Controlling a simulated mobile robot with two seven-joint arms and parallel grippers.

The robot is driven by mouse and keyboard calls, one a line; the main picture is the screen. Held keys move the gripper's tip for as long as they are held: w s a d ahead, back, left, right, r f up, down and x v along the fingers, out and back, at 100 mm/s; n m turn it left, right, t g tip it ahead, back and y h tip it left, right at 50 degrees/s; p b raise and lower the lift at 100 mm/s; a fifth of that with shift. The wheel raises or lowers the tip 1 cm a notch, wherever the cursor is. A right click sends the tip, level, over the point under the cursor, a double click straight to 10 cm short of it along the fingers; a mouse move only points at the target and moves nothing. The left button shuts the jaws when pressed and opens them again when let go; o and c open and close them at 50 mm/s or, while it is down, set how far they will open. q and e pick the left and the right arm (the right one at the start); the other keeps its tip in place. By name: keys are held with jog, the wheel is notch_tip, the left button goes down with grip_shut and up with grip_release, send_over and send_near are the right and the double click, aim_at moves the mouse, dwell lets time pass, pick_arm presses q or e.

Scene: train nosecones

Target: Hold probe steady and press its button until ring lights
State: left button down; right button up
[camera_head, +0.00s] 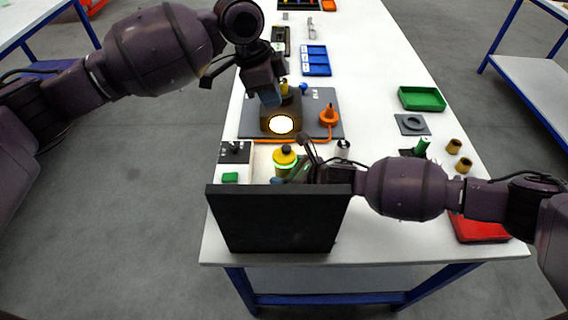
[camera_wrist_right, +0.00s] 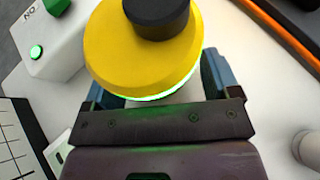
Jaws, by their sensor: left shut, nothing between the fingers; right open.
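The probe (camera_head: 284,158) stands upright near the front of the table, with a yellow head and a black button on top. In the right wrist view the probe (camera_wrist_right: 110,55) has a ring glowing green under its yellow head. My right gripper (camera_wrist_right: 160,88) is open, its blue fingers on either side of the probe below the head; contact cannot be told. In the head view the right gripper (camera_head: 288,180) is partly hidden behind the black panel. My left gripper (camera_head: 271,98) is shut and empty, above the grey board and away from the probe.
A black panel (camera_head: 275,222) stands at the front edge before the probe. A grey board (camera_head: 250,115) behind carries a block with a glowing disc (camera_head: 281,124) and an orange part (camera_head: 329,115). A green tray (camera_head: 422,98) and red tray (camera_head: 478,228) lie right.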

jog(key=v, duration=1.2)
jog(key=shift+s, duration=0.1)
jog(key=shift+f, duration=0.1)
